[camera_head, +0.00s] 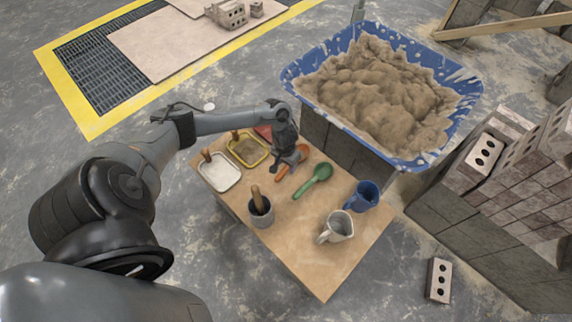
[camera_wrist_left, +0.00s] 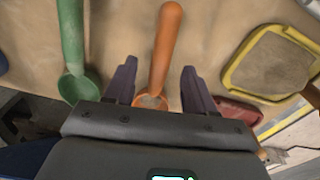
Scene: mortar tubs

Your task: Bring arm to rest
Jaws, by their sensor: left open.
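My left gripper (camera_head: 283,160) is over the back part of the wooden table (camera_head: 318,270). In the left wrist view its two dark fingers (camera_wrist_left: 158,78) are apart. An orange scoop (camera_head: 301,152) lies on the table under the gripper, partly hidden by it. In the left wrist view the orange scoop (camera_wrist_left: 168,42) shows between the fingers, with its handle reaching past them. The fingers do not close on it; whether they touch it I cannot tell. My right gripper is in neither view.
A green scoop (camera_head: 315,180) lies beside the orange one. White (camera_head: 220,173) and yellow (camera_head: 248,149) trays, a grey pot (camera_head: 260,212), a blue cup (camera_head: 364,197) and a pale jug (camera_head: 337,227) stand on the table. A blue mortar tub (camera_head: 298,73) is behind; bricks (camera_head: 486,150) are right.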

